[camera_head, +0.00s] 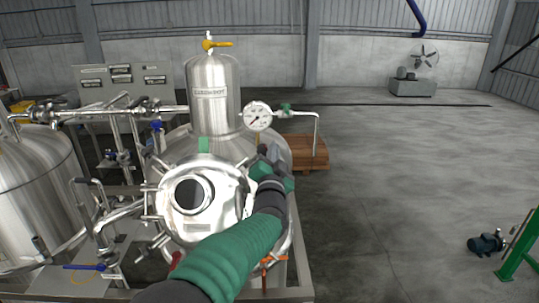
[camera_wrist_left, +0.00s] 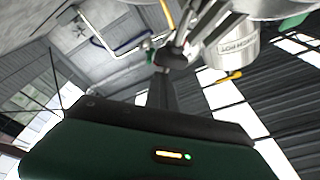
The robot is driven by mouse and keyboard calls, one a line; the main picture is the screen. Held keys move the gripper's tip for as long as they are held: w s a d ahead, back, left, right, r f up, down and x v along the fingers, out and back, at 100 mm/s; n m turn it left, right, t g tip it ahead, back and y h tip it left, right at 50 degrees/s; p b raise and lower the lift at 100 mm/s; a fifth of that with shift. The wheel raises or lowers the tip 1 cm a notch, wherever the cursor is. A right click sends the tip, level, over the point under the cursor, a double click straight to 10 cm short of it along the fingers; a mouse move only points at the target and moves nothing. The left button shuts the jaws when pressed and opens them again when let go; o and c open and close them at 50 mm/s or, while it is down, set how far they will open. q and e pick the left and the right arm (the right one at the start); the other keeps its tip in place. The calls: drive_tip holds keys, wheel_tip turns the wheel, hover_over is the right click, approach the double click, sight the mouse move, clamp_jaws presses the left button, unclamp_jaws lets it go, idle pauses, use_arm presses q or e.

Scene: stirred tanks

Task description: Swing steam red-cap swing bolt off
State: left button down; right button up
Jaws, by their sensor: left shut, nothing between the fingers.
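The steel tank has a round front hatch (camera_head: 197,200) with several swing bolts around its rim. A small red part (camera_head: 175,261) shows at the hatch's lower left, partly hidden by my arm; I cannot tell whether it is the red-cap swing bolt. My left gripper (camera_head: 270,157) is at the upper right of the hatch, shut and empty. It covers part of the right rim and any bolts behind it. In the left wrist view the dark fingers (camera_wrist_left: 176,55) are close together beside shiny metal bars. My right gripper is not in view.
A pressure gauge (camera_head: 257,116) and its pipe stand just above my left gripper. An orange handle (camera_head: 273,259) is below right of the hatch. A second tank (camera_head: 38,185) stands left. The floor at right is open, with a blue pump (camera_head: 486,244).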

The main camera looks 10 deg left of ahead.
use_arm(q)
drive_tip(key=w, duration=0.2)
drive_tip(key=shift+w+d+f, duration=0.15)
drive_tip(key=shift+w+d, duration=0.05)
drive_tip(key=shift+w, duration=0.2)
drive_tip(key=shift+w+f, duration=0.1)
drive_tip(key=shift+w, duration=0.1)
drive_tip(key=shift+d, duration=0.15)
